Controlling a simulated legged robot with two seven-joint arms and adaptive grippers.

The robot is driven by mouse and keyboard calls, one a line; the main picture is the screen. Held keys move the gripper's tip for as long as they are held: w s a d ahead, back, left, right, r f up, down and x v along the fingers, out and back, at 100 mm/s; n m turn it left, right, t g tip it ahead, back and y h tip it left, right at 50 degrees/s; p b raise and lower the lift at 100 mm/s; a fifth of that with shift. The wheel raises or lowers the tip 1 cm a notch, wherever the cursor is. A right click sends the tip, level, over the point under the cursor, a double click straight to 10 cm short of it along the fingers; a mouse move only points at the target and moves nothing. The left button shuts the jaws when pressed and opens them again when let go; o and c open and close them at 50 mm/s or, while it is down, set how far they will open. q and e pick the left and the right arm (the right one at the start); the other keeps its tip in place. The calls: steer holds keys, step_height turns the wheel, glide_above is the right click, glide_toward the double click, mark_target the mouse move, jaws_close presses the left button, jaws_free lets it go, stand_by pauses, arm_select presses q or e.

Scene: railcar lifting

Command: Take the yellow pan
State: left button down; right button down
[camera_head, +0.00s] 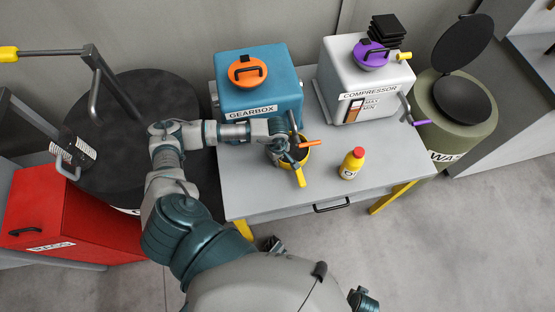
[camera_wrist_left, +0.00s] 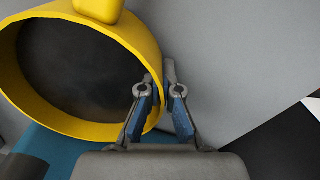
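The yellow pan (camera_head: 299,176) is on the grey table, in front of the blue gearbox, with its handle towards me. My left gripper (camera_head: 290,146) is over it and partly hides its dark inside. In the left wrist view the pan (camera_wrist_left: 38,108) fills the left side. There the two fingers of my left gripper (camera_wrist_left: 160,92) are close together, one on each side of the pan's rim, and seem closed on it. The right gripper does not show.
The blue gearbox (camera_head: 260,95) with an orange cap and an orange-tipped lever (camera_head: 310,144) stands behind the pan. A yellow bottle (camera_head: 351,165) with a red cap is to its right. A white compressor (camera_head: 345,80) stands back right. The table's front right (camera_head: 395,175) is clear.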

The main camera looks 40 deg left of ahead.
mark_target(238, 172)
arm_select(q)
steer(key=shift+s+a, duration=1.05)
steer(key=shift+s, duration=0.2)
steer(key=shift+s+a+p, duration=0.25)
steer(key=shift+s+a, duration=1)
steer(key=shift+s, duration=0.25)
steer(key=shift+s+a+p, duration=0.3)
steer(key=shift+s+a, duration=1)
steer(key=shift+s, duration=0.2)
steer(key=shift+s+a+p, duration=0.25)
steer(key=shift+s+a, duration=1)
steer(key=shift+s, duration=0.25)
steer(key=c, duration=1.2)
jaws_free()
steer(key=shift+c, duration=0.2)
steer(key=shift+r, duration=0.1)
step_height(238, 172, up, 12)
steer(key=shift+w, duration=0.1)
